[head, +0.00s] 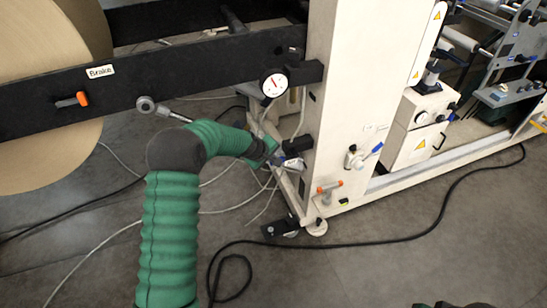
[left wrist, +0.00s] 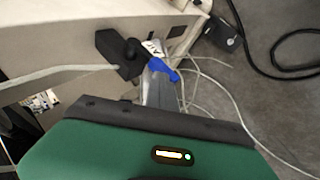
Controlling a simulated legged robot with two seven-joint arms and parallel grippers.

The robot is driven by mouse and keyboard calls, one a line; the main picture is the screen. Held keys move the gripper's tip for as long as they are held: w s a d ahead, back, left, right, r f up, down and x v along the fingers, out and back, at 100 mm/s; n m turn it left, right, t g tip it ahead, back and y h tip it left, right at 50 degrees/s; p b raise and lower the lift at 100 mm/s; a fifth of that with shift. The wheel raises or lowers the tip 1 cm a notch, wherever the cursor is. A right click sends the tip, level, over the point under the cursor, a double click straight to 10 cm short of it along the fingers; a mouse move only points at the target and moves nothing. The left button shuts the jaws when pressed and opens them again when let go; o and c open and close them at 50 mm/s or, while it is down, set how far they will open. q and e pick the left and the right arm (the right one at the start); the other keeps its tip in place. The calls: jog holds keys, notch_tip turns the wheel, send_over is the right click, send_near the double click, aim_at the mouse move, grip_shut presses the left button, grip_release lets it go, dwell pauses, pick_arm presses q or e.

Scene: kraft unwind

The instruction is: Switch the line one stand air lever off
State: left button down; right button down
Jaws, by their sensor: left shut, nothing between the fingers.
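A black valve (left wrist: 118,50) with a blue lever (left wrist: 160,68) and a white tag, whose print looks like "AIR", sits on the pale stand's side in the left wrist view. In the head view the black valve (head: 297,145) is low at the stand's left edge. My left gripper (head: 278,158) is beside it, below the gauge. In the left wrist view my shut left gripper (left wrist: 160,88) reaches close to the blue lever, with nothing held. Whether they touch cannot be told. My green housing hides the lower part of that view.
A second blue lever (head: 372,151) and an orange lever (head: 330,187) are on the stand's front. Another orange lever (head: 72,100) is on the black beam (head: 170,78). A pressure gauge (head: 273,84) sits above my gripper. Cables (head: 430,228) cross the floor.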

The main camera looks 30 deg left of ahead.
pick_arm(q)
jog(key=shift+s+a+f, duration=0.1)
jog(key=shift+s+f, duration=0.35)
jog(key=shift+f, duration=0.2)
notch_tip(320, 180, up, 6)
jog(key=p, duration=0.5)
jog(key=s+a+r, duration=0.2)
jog(key=s+r, duration=0.1)
jog(key=s, duration=0.4)
jog(key=shift+s+r, duration=0.3)
jog(key=shift+r, duration=0.1)
